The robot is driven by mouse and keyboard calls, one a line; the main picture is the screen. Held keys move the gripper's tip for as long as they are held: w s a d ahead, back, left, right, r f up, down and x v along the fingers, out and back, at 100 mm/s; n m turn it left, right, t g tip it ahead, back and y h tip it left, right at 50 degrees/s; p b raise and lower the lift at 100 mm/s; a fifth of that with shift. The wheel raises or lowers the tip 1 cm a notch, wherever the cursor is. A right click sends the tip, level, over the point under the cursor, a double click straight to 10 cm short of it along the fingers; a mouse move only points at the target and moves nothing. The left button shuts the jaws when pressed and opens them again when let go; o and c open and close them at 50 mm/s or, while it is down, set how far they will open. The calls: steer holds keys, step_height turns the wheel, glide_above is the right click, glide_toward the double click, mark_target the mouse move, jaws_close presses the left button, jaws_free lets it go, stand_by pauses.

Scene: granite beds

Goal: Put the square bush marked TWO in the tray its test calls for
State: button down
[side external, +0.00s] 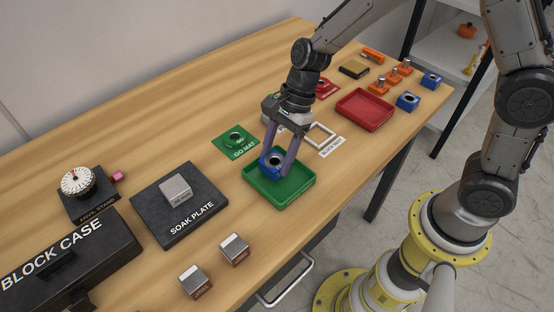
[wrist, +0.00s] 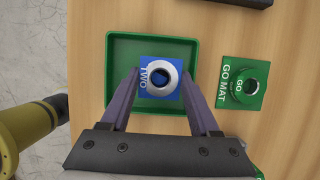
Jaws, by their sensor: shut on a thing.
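The square bush marked TWO (wrist: 160,79) is blue with a pale metal ring around its bore; in the side view the bush (side external: 272,161) is over the green tray. My gripper (side external: 280,165) is shut on it, with a finger on either side, as the wrist view of my gripper (wrist: 159,90) also shows. The green tray (side external: 300,190) lies below; the wrist view shows the tray rim (wrist: 112,60) around the bush. I cannot tell whether the bush touches the tray floor. The red tray (side external: 365,110) stands further right and looks empty.
A green GO gauge (side external: 234,139) stands on the GO MAT (side external: 246,150), left of the green tray. A white square frame (side external: 321,135) lies behind the tray. Other blue bushes (side external: 408,101) stand past the red tray. The soak plate (side external: 190,215) bears a metal block.

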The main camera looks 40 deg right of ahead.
steer(key=shift+f, duration=0.9)
steer(key=shift+f, duration=0.15)
steer(key=shift+c, duration=2)
jaws_free()
steer(key=v, duration=1.2)
steer(key=s+d+r+n+t+h, duration=0.2)
steer(key=s+d+n, duration=0.4)
steer(key=s+n, duration=0.3)
steer(key=s+d+r+n+t+h, duration=0.2)
steer(key=s+d+r+n, duration=0.3)
steer(key=s+n, duration=0.4)
steer(key=shift+s+d+r+t, duration=0.2)
steer(key=shift+s+d+t, duration=0.2)
steer(key=shift+t, duration=0.4)
